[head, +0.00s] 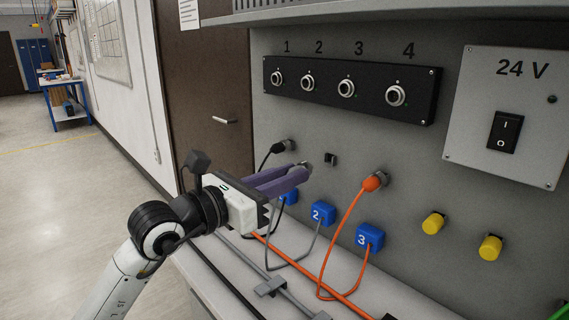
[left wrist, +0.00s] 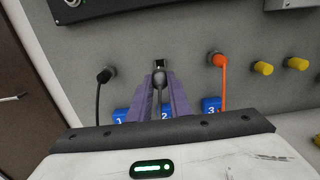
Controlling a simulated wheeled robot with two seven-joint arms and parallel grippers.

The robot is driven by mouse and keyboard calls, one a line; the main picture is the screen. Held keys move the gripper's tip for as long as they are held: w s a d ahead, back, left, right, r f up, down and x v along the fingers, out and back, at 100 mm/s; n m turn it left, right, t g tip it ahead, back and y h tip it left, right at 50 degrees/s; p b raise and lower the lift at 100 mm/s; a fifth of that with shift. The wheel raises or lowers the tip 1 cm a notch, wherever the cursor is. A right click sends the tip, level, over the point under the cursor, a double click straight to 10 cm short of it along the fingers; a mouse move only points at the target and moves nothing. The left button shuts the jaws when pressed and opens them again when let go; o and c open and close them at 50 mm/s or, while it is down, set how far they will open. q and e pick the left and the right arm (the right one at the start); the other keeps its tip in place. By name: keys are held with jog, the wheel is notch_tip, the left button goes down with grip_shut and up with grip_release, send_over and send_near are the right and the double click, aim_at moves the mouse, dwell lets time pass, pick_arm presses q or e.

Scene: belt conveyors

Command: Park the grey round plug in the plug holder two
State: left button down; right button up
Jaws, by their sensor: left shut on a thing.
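My left gripper (head: 299,169) has purple fingers and is shut on the grey round plug (head: 304,161). The plug also shows between the fingertips in the left wrist view (left wrist: 158,79). Its grey cable (head: 313,242) runs to the blue block marked 2 (head: 323,213). Plug holder two, a small dark holder (head: 330,159), is on the grey panel just right of the fingertips in the head view. In the left wrist view the holder (left wrist: 159,63) shows just beyond the plug. A gap shows between plug and holder in the head view. My right gripper is not in view.
A black plug (head: 279,147) sits in the holder to the left, and an orange plug (head: 373,183) in the holder to the right. Blue blocks 1 (head: 289,198) and 3 (head: 369,236) stand below. Sockets 1 to 4 (head: 346,88) are above. Yellow knobs (head: 433,223) are further right.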

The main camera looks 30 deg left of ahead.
aim_at(310, 167)
pick_arm(q)
jog(key=shift+x, duration=0.85)
jog(key=shift+p+x, duration=0.4)
jog(key=shift+x, duration=0.4)
jog(key=shift+w+d+r, duration=0.1)
jog(key=shift+w, duration=0.4)
jog(key=shift+w+d, duration=0.15)
jog(key=shift+w, duration=0.05)
jog(key=shift+w, duration=0.15)
jog(key=shift+w+d, duration=0.2)
jog(key=shift+w, duration=0.3)
dwell(0.6)
